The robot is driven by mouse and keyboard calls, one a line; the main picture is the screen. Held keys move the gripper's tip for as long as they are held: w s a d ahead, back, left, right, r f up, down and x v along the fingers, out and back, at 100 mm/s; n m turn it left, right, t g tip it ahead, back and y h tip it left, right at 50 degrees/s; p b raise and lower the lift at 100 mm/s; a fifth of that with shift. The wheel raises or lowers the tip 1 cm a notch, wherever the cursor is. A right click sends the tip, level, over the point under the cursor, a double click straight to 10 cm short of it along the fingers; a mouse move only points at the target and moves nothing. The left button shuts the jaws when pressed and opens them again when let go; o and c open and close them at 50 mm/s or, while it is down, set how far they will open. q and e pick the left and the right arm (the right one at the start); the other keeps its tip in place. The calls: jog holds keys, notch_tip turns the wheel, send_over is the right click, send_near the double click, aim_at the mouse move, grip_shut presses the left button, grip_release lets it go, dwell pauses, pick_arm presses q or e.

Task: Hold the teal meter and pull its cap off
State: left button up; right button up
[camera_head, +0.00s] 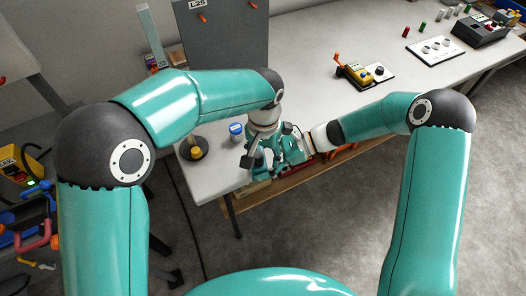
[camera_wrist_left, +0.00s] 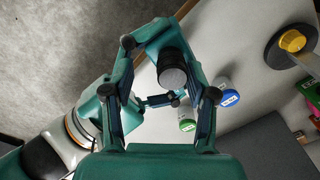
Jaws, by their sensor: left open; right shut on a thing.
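In the left wrist view, a teal block with a dark round grey-ended cylinder (camera_wrist_left: 172,77) shows between my left fingers; it looks like the teal meter (camera_wrist_left: 153,46) with its cap. My left gripper (camera_head: 258,158) is open around this area, and contact with the cap cannot be told. My right gripper (camera_head: 293,152) comes in from the other side, close to the left one at the table's front edge. It is shut on the meter, whose held part is mostly hidden. In the head view the two grippers overlap and the meter is hard to make out.
A blue-lidded jar (camera_head: 236,129) and a black disc base with a post (camera_head: 194,148) stand just left of the grippers. A green-labelled jar (camera_wrist_left: 187,119) is close below the cylinder in the wrist view. A grey panel (camera_head: 222,38) stands behind.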

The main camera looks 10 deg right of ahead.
pick_arm(q)
jog(key=shift+d, duration=0.1)
grip_shut()
jog(key=shift+w+r, duration=0.1)
jog(key=shift+r, duration=0.2)
dwell(0.4)
jog(key=shift+r, duration=1)
jog(key=shift+d, duration=0.1)
